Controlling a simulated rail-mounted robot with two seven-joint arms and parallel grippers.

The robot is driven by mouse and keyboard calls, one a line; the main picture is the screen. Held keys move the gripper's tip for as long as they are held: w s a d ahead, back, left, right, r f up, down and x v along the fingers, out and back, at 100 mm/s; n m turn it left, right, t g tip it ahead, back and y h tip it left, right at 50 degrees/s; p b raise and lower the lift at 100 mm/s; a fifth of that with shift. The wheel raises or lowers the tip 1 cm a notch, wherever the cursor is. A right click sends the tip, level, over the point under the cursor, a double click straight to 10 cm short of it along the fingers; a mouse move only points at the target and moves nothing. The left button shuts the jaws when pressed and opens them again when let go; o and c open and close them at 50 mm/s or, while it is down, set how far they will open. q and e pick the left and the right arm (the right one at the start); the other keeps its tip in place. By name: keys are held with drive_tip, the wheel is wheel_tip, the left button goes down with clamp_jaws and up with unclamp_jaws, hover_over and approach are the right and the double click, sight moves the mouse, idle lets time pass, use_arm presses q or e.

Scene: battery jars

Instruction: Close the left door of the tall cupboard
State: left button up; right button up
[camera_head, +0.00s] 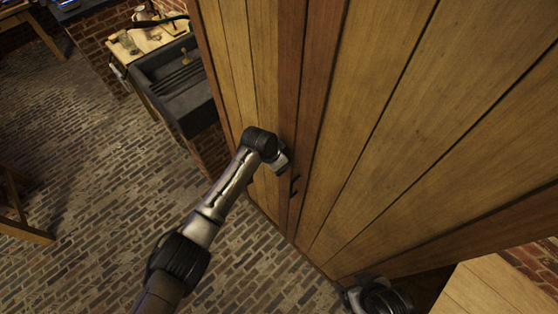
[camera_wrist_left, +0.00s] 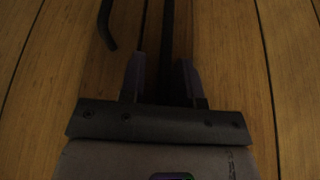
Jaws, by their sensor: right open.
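The tall cupboard's left door (camera_head: 239,73) is a plank panel left of the dark middle stiles. The right door (camera_head: 420,130) fills the right of the head view. The two doors look nearly flush, and I cannot tell whether a small gap stays between them. Small dark handles (camera_head: 293,186) sit at the middle. My left gripper (camera_head: 280,162) is close to the left door by the handles. In the left wrist view its fingers (camera_wrist_left: 162,75) are apart, with a dark upright bar (camera_wrist_left: 168,40) between them. My right gripper (camera_head: 376,297) is open at the bottom edge, partly cut off.
A dark stone sink (camera_head: 180,85) and a wooden counter (camera_head: 140,42) with small items stand left of the cupboard. A wooden frame (camera_head: 20,215) is at the left edge. Brick floor (camera_head: 80,150) is clear between. A pale wooden surface (camera_head: 490,288) is at bottom right.

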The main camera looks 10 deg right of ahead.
use_arm(q)
drive_tip(key=b+v, duration=0.1)
drive_tip(key=v, duration=1.3)
drive_tip(key=shift+f, duration=0.1)
idle(0.3)
